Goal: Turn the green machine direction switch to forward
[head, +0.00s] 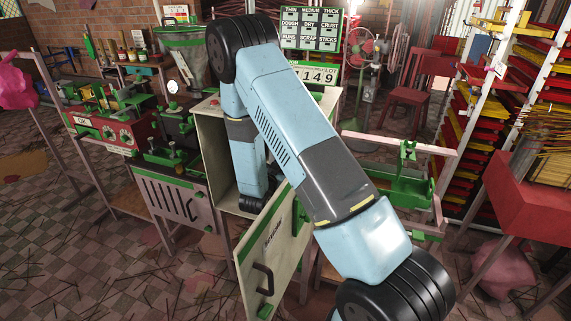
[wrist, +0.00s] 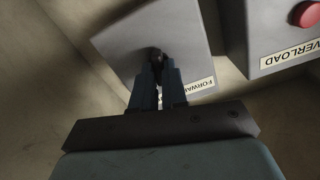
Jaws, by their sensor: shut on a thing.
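In the wrist view, a grey switch box (wrist: 125,48) carries a small dark switch (wrist: 157,54) on its face. Part of a label (wrist: 200,88) beginning "FORWA" shows to the right of the fingers. My gripper (wrist: 157,68) is shut on the dark switch, and its fingers hide most of it. Which way the switch points cannot be told. In the head view, my arm reaches down into an open pale cabinet (head: 210,140) with green trim; my gripper and the switch are hidden there.
A second grey box with a red button (wrist: 307,14) and an overload label (wrist: 290,55) is close on the right. The cabinet door (head: 262,240) hangs open beside my arm. Green machine parts (head: 408,185) stand right of the cabinet, a red machine (head: 110,128) left.

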